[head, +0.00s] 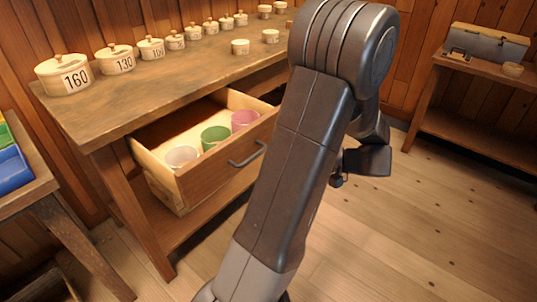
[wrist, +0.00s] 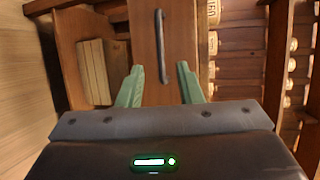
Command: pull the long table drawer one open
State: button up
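The long table (head: 110,110) stands along the left wall in the head view. A drawer (head: 225,158) near its left end stands out of the table, open, with a dark bar handle (head: 247,154) on its front. In the wrist view a brown drawer front (wrist: 146,30) with a grey bar handle (wrist: 162,47) is straight ahead. My gripper (wrist: 160,68) has its two green fingers spread, one on each side of the handle's near end. I cannot tell whether they reach the handle's depth. My arm hides the fingers in the head view.
A white cup (head: 181,156), a green cup (head: 214,138) and a pink cup (head: 245,119) stand in the drawer. Several numbered lidded pots (head: 63,75) line the tabletop. A side table (head: 480,72) with a grey box is at right. The floor (head: 400,235) between is clear.

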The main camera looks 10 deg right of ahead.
aim_at(255, 156)
jog(key=v, duration=0.5)
jog(key=shift+s+d+p, duration=0.1)
jog(key=shift+p, duration=0.2)
jog(key=b+x, duration=0.2)
jog(key=x, duration=1.2)
jog(key=shift+w, duration=0.25)
jog(key=shift+a, duration=0.2)
